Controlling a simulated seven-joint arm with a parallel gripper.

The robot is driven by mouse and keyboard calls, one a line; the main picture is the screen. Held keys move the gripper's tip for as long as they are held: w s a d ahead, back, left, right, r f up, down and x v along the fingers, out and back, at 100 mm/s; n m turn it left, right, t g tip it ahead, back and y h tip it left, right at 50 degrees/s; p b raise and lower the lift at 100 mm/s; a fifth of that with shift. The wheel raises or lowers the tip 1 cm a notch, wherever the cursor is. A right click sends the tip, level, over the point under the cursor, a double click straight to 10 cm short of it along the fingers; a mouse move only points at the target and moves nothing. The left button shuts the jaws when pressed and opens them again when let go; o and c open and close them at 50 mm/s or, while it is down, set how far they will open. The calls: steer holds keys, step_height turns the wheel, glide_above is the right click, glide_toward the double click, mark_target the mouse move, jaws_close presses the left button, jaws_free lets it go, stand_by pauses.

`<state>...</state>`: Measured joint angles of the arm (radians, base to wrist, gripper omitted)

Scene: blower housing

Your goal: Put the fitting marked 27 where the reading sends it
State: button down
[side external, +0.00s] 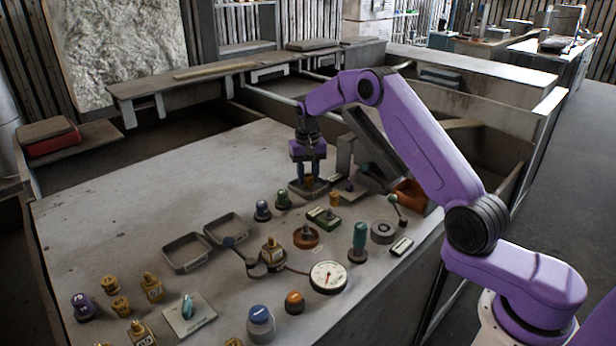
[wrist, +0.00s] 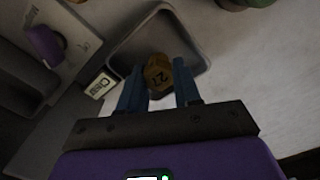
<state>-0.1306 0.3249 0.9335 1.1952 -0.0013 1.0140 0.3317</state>
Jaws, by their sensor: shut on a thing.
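The brass fitting marked 27 (wrist: 158,72) is between the two blue fingers of my gripper (wrist: 156,84), which is shut on it. In the side view my gripper (side external: 308,176) points down at the far side of the bench, with the fitting (side external: 308,183) low between its fingertips. A grey shallow tray (wrist: 199,50) lies under the fitting; it also shows in the side view (side external: 294,190). I cannot tell whether the fitting touches the tray floor. A small label (wrist: 101,85) sits beside the tray, its word hard to read. A round white gauge (side external: 328,276) has a needle too small to read.
Two empty grey trays (side external: 187,252) (side external: 227,228) lie mid-bench. A grey unit with a purple knob (wrist: 45,45) stands close beside the tray. Several brass fittings (side external: 152,287) stand at the front left. Capped parts (side external: 283,198) stand near the gripper.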

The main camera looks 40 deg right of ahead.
mark_target(308, 174)
steer(key=shift+f, duration=0.3)
steer(key=shift+f, duration=0.15)
steer(key=c, duration=0.8)
jaws_free()
step_height(308, 174, up, 12)
steer(key=shift+r, duration=0.2)
